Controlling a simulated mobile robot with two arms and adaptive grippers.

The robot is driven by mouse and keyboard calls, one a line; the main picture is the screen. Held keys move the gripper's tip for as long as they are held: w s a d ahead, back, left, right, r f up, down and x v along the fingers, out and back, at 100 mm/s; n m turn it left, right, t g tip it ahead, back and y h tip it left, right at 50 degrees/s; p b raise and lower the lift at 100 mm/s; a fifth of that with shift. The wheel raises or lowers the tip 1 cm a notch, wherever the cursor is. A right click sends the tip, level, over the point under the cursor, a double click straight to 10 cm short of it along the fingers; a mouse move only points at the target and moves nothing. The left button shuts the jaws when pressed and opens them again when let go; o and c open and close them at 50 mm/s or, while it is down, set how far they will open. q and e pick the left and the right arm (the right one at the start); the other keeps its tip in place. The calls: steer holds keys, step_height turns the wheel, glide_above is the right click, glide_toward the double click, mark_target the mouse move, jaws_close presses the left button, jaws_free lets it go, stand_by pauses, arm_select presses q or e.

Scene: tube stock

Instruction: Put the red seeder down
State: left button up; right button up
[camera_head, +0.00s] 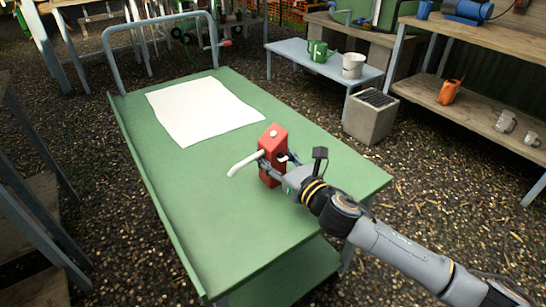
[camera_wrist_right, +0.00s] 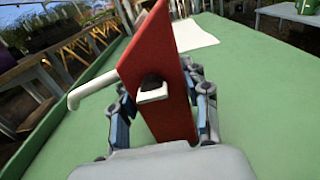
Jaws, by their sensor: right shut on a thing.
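The red seeder (camera_head: 271,142) is a small upright red block with a white curved spout pointing left and a pale knob on top. My right gripper (camera_head: 274,167) is shut on it over the front part of the green cart top (camera_head: 190,220). In the right wrist view the seeder (camera_wrist_right: 160,60) stands tilted between the two fingers of the gripper (camera_wrist_right: 165,115), with its spout to the left. My left gripper is not in view.
A white sheet (camera_head: 204,110) lies on the far part of the cart top. The cart top around the seeder is clear. A blue-grey bench (camera_head: 318,62) with a green watering can (camera_head: 320,51) and a white bucket (camera_head: 353,65) stands behind. A concrete block (camera_head: 371,118) is right of the cart.

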steer(key=o, duration=1.4)
steer(key=shift+f, duration=0.1)
steer(key=shift+s+d, duration=0.15)
steer(key=shift+s, duration=0.05)
steer(key=v, duration=0.4)
steer(key=shift+s+d+p, duration=0.2)
steer(key=shift+s+p, duration=0.1)
steer(key=shift+p, duration=0.1)
steer(key=v, duration=0.6)
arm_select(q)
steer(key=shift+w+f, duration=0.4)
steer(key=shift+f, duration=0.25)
arm_select(e)
steer(key=shift+s+d, duration=0.2)
steer(key=shift+s, duration=0.1)
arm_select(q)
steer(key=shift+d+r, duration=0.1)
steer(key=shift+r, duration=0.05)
